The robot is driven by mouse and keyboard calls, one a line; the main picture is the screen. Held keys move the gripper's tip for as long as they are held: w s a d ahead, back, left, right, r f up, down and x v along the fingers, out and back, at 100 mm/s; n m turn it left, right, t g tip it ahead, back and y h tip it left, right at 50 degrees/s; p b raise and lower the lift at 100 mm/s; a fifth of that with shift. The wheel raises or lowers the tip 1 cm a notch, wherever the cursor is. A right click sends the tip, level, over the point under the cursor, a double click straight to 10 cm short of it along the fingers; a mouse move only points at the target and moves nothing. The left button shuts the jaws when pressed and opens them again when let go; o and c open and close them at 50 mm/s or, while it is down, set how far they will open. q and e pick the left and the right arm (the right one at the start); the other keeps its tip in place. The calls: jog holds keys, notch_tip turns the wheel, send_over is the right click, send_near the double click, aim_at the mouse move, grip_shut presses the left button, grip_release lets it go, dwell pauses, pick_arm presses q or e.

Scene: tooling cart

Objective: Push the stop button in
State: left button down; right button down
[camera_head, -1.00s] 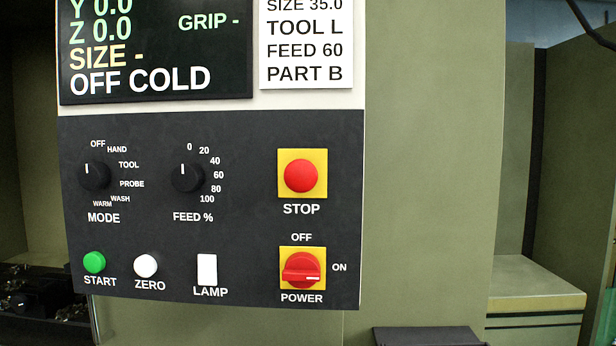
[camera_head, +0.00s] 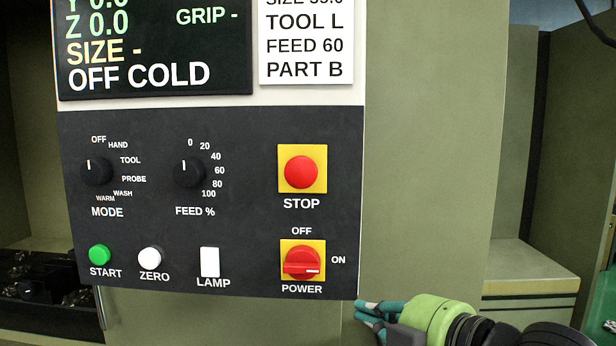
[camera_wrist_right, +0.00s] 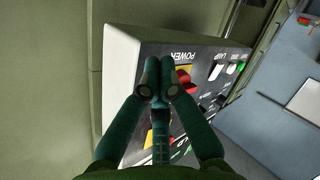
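The red stop button (camera_head: 301,172) sits on a yellow square plate at the upper right of the dark control panel, above its STOP label. It stands out from the plate, and nothing touches it. My right gripper (camera_head: 362,308) has come in at the bottom, just below the panel's lower right corner and well below the button. My left gripper is out of view.
The red power switch (camera_head: 302,263) on its yellow plate lies between my right gripper and the stop button. Mode and feed knobs, a green start button (camera_head: 100,255), a white zero button and a lamp switch fill the panel's left. The display (camera_head: 155,50) is above.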

aim_at(308, 182)
jog(key=s+a+r+n+y, duration=0.1)
jog(key=s+r+n, duration=0.4)
jog(key=r, duration=0.4)
jog(key=s+a+r+n+t+y, duration=0.1)
jog(key=s+r+n+y, duration=0.1)
jog(key=s+r+n, duration=0.3)
notch_tip(308, 182, up, 4)
jog(key=shift+s+a+r+n+y, duration=0.2)
jog(key=shift+s+n+y, duration=0.1)
jog(key=shift+s, duration=0.95)
jog(key=p+x, duration=0.3)
jog(key=x, duration=0.1)
jog(key=w+d+p+x, duration=0.1)
jog(key=p+x, duration=0.2)
jog(key=x, duration=0.1)
jog(key=p+x, duration=0.3)
jog(key=x, duration=0.1)
jog(key=shift+w+d, duration=0.2)
jog(key=shift+w, duration=0.25)
jog(key=shift+w+d, duration=0.15)
jog(key=shift+w, duration=0.15)
